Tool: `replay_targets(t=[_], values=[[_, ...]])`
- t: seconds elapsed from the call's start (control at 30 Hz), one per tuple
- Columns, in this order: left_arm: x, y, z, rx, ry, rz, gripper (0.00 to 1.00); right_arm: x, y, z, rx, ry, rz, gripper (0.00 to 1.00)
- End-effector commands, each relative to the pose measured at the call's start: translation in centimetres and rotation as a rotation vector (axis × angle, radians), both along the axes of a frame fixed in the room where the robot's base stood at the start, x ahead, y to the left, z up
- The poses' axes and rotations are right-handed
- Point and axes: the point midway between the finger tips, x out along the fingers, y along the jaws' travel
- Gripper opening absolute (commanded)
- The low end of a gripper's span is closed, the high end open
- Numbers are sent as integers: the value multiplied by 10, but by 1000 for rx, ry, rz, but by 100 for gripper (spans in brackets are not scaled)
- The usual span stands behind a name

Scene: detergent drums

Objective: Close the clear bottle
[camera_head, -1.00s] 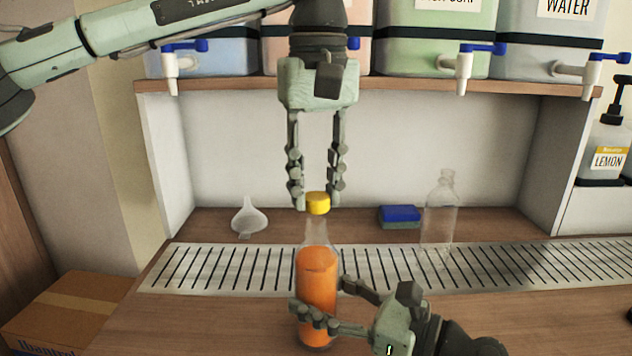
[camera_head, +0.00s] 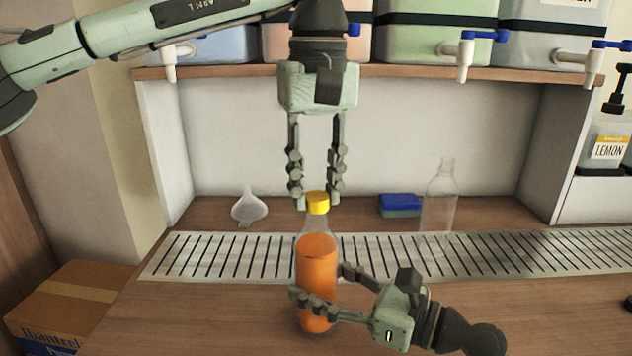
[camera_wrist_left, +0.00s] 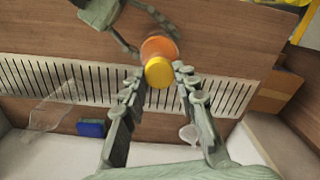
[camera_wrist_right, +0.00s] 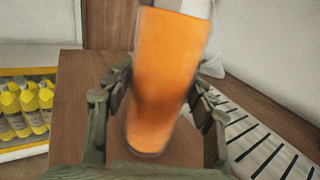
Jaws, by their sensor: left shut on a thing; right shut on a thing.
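The clear bottle (camera_head: 316,270), filled with orange liquid, stands roughly upright at the front of the counter. My right gripper (camera_head: 320,283) is shut around its body from the right; the bottle (camera_wrist_right: 165,80) fills the middle of the right wrist view. A yellow cap (camera_head: 317,203) is between the fingertips of my left gripper (camera_head: 317,199), which points straight down above the bottle. The cap (camera_wrist_left: 159,71) is over the bottle mouth in the left wrist view. It hides the rim, so I cannot tell whether it is seated on the neck.
An empty clear bottle (camera_head: 439,200), a blue-green sponge (camera_head: 400,206) and a funnel (camera_head: 249,208) stand behind the slatted metal strip (camera_head: 215,257). Drums with taps sit on the shelf (camera_head: 400,71) above. A cardboard box (camera_head: 70,300) is at lower left.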

Motion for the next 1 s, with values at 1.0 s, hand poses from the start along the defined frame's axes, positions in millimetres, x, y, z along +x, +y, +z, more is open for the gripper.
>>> replay_targets(t=[1.0], values=[[-1, -2, -12, -1, 1, -820, 21, 0, 0, 0, 0, 0, -1, 0]])
